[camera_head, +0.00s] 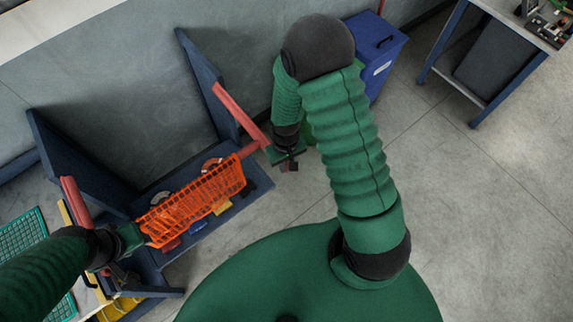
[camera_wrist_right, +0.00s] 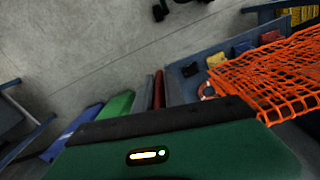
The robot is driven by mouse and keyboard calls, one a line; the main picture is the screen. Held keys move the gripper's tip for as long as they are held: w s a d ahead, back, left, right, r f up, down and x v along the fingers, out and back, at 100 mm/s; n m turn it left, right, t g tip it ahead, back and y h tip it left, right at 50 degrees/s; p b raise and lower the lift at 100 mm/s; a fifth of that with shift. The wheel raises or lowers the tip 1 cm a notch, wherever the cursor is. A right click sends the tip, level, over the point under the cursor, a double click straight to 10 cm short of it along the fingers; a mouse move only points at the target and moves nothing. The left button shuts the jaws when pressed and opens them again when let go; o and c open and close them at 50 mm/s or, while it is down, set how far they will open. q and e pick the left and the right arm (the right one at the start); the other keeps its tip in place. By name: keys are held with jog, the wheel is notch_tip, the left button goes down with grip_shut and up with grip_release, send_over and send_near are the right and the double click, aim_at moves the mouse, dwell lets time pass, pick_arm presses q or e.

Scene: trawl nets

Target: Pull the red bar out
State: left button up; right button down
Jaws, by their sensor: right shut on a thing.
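The red bar (camera_head: 249,150) shows as a short end sticking out of the right end of the orange net (camera_head: 195,202). My right gripper (camera_head: 286,159) is at that end and shut on it; the jaws themselves are small and dark. The rest of the bar is hidden by the net, which also shows in the right wrist view (camera_wrist_right: 268,78). My left gripper (camera_head: 128,240) is at the net's left end; its fingers are too unclear to tell open from shut.
A blue bin (camera_head: 378,50) stands at the back. A workbench (camera_head: 520,22) is at top right. The floor at right is clear.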

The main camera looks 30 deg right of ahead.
jog(key=shift+w, duration=0.2)
jog(key=c, duration=1.6)
grip_release()
jog(key=shift+c, duration=0.2)
jog(key=shift+o, duration=0.9)
jog(key=shift+s+d, duration=0.1)
notch_tip(320, 180, up, 16)
jog(key=shift+f+b, duration=0.1)
jog(key=shift+b, duration=0.9)
jog(key=shift+d+r, duration=0.1)
jog(key=shift+r, duration=0.35)
